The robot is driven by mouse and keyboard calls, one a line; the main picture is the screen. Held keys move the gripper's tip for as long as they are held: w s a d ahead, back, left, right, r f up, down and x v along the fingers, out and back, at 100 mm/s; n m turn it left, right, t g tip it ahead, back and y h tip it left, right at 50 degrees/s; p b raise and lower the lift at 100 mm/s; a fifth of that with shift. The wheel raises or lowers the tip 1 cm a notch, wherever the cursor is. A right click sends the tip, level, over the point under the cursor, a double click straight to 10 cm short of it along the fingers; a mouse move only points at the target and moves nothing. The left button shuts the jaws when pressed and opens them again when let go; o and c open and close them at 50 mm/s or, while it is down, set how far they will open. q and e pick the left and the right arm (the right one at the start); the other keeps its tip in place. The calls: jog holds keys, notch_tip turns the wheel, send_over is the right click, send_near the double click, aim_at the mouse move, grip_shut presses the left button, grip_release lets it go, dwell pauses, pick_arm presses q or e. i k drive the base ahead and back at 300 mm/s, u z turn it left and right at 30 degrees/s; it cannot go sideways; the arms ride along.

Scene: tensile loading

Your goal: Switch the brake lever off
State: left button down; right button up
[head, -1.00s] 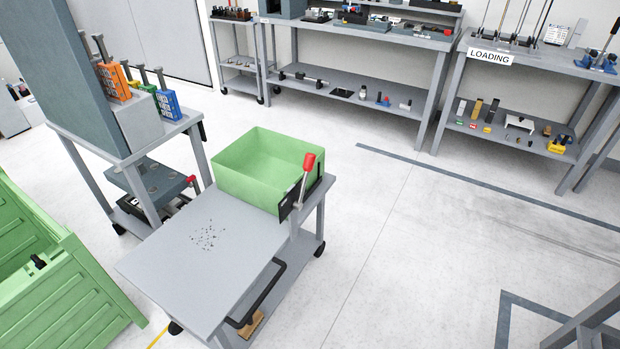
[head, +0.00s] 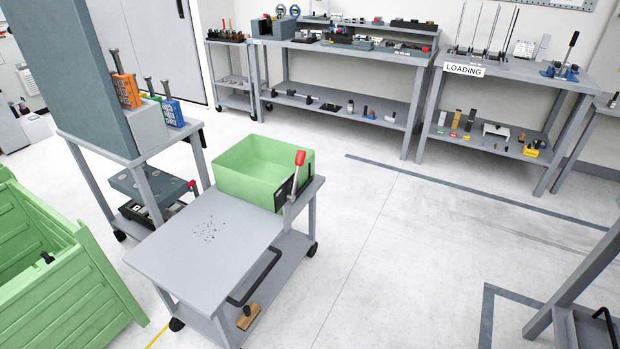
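The brake lever (head: 297,176) stands at the right side of the grey cart (head: 211,267), beside the green bin. It is a light metal bar with a red knob on top, tilted slightly to the right, on a dark bracket. A black bar handle (head: 256,280) is at the cart's front right edge. Neither of my grippers is in view, and nothing touches the lever.
A green bin (head: 241,183) sits at the cart's back. A large green crate (head: 62,275) stands at the left, near a grey stand with coloured blocks. Workbenches (head: 340,95) line the back wall. The floor (head: 400,260) right of the cart is open.

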aim_at(301, 154)
jog(key=z, duration=0.75)
jog(key=i, duration=0.9)
jog(key=z, duration=0.1)
